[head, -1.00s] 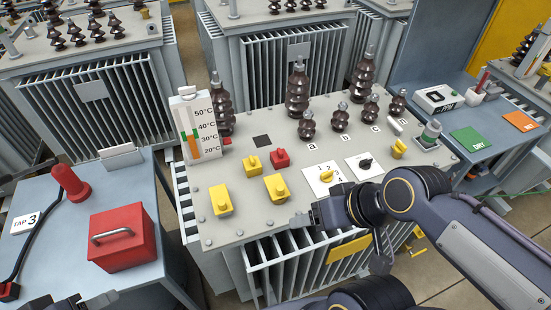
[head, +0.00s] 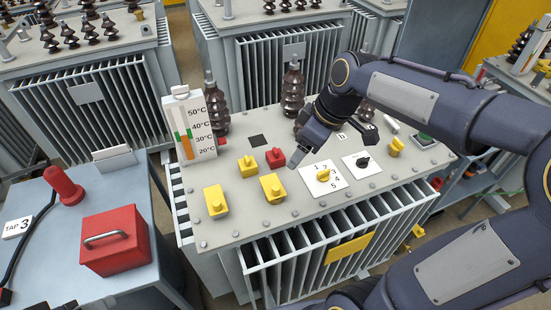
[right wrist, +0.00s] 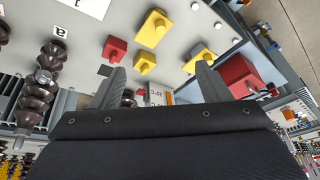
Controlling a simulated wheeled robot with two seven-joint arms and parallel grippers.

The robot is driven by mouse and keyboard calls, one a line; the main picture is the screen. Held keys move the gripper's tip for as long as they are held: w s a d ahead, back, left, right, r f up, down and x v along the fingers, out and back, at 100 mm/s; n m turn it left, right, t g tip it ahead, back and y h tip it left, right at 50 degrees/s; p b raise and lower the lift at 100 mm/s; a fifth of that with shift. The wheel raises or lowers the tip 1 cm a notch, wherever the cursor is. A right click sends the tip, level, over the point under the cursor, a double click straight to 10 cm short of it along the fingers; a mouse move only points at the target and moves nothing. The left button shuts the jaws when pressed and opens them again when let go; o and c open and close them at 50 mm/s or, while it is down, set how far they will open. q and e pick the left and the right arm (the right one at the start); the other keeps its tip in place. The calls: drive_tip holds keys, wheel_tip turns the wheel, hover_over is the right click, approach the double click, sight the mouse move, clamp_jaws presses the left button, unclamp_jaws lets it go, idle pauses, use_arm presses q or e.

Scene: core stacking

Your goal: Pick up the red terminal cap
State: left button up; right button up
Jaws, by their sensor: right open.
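The red terminal cap (head: 275,157) sits on the grey transformer top (head: 310,205), beside a small yellow cap (head: 248,166). It also shows in the right wrist view (right wrist: 115,47), left of the small yellow cap. My right gripper (head: 293,165) is over the transformer top, close to the right of the red cap in the head view. It is open, with both fingers (right wrist: 161,82) apart and nothing between them holding. The red cap is outside the fingers, beyond the left fingertip in the right wrist view.
Two larger yellow caps (head: 272,188) and a numbered dial (head: 323,175) are near the red cap. A thermometer block (head: 190,125) and tall brown insulators (head: 293,90) stand behind. A red box (head: 115,240) is on the left table.

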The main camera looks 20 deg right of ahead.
drive_tip(key=w+d+f+n+g, duration=0.2)
drive_tip(key=w+f+n, duration=0.3)
drive_tip(key=w, duration=0.5)
drive_tip(key=n+h+b, duration=0.1)
drive_tip(key=n+h, duration=0.1)
drive_tip(key=n, duration=0.3)
hover_over(275, 150)
drive_tip(key=d, duration=0.1)
drive_tip(key=shift+g, duration=0.4)
wheel_tip(275, 150, down, 6)
drive_tip(key=shift+s+f, duration=0.1)
drive_tip(key=shift+f, duration=0.1)
drive_tip(key=shift+w+f, duration=0.2)
drive_tip(key=shift+f, duration=0.5)
drive_tip(key=f, duration=0.4)
drive_tip(key=a+f+p, duration=0.1)
drive_tip(key=f, duration=0.1)
drive_tip(key=shift+f, duration=0.4)
drive_tip(key=shift+s, duration=0.1)
drive_tip(key=shift+c, duration=0.4)
drive_tip(key=c, duration=1)
